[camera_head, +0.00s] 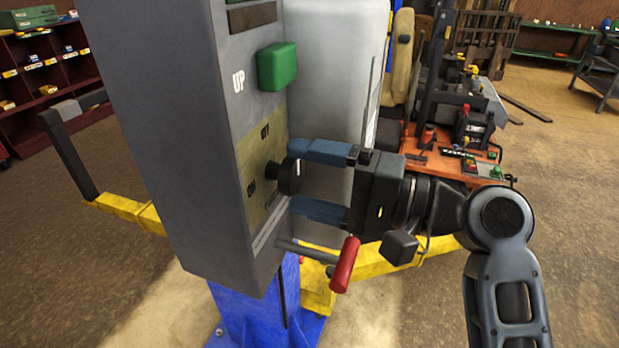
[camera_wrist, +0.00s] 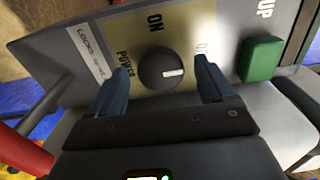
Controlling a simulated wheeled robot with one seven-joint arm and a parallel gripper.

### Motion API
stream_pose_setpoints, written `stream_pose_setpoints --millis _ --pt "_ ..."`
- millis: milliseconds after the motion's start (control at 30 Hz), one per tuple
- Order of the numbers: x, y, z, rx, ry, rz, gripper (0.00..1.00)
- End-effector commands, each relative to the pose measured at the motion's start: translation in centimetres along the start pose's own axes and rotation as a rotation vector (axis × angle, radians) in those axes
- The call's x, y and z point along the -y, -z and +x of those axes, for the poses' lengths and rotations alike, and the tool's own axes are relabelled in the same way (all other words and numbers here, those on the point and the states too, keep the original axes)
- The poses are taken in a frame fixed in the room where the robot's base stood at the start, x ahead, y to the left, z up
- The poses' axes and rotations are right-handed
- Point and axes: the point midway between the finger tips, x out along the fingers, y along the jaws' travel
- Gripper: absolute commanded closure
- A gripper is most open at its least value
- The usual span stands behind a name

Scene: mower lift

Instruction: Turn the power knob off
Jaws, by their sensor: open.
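The black round power knob (camera_head: 289,176) sits on a tan plate (camera_head: 258,158) on the side of the grey control box. In the wrist view the knob (camera_wrist: 160,69) shows a white pointer line aimed right, toward a label partly hidden by a finger; "ON" is above it and "POWER" left. In the head view the label above the knob appears to read "OFF". My gripper (camera_head: 298,178) is open, its blue fingers above and below the knob. In the wrist view the fingers of my gripper (camera_wrist: 162,84) stand either side of the knob with gaps between.
A green UP button (camera_head: 277,66) is above the knob. A lever with a red grip (camera_head: 345,265) sticks out below my gripper. A yellow lift beam (camera_head: 400,263) and blue post (camera_head: 262,300) are below. An orange mower (camera_head: 455,155) stands behind at right.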

Motion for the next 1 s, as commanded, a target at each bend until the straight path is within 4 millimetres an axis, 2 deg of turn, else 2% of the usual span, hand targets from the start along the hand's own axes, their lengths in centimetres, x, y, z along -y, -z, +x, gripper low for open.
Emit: stream_pose_setpoints --millis 300,500,1000 --pt "-0.2 0.1 -4.8 -0.004 0.001 -0.001 0.18" --pt "-0.1 0.1 -7.0 -0.003 0.001 0.0 0.18" --pt "-0.1 0.0 -7.5 -0.002 0.0 0.001 0.18"
